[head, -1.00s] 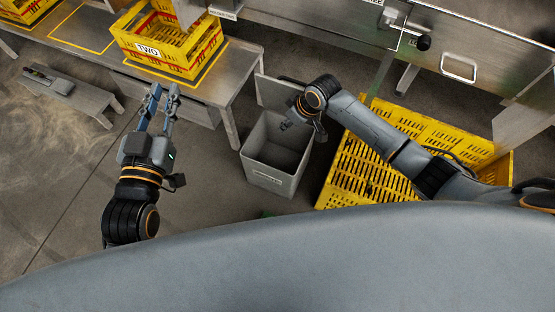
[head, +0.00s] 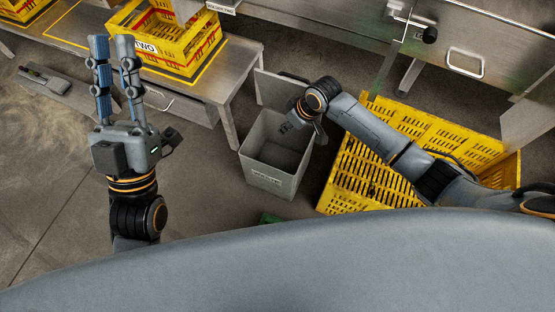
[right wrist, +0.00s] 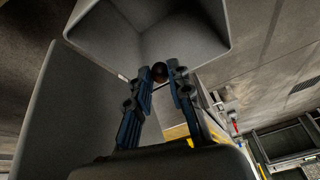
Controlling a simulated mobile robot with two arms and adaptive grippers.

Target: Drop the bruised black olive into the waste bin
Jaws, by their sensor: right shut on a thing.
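The waste bin (head: 270,179) is a grey open box on the floor, with its lid raised at the back. My right gripper (head: 286,126) reaches over the bin's opening from the right. In the right wrist view its two blue fingers (right wrist: 159,80) are shut on a small dark round olive (right wrist: 159,72), held over the bin's mouth (right wrist: 150,35). Bruising on the olive cannot be made out. In the head view the olive cannot be told from the gripper. My left gripper (head: 111,45) is open and empty, its fingers apart, left of the yellow crate marked TWO (head: 178,53).
A large yellow crate (head: 345,185) stands right of the bin, under my right arm. A steel machine (head: 490,40) is at the back right. Open floor (head: 60,170) lies at the left.

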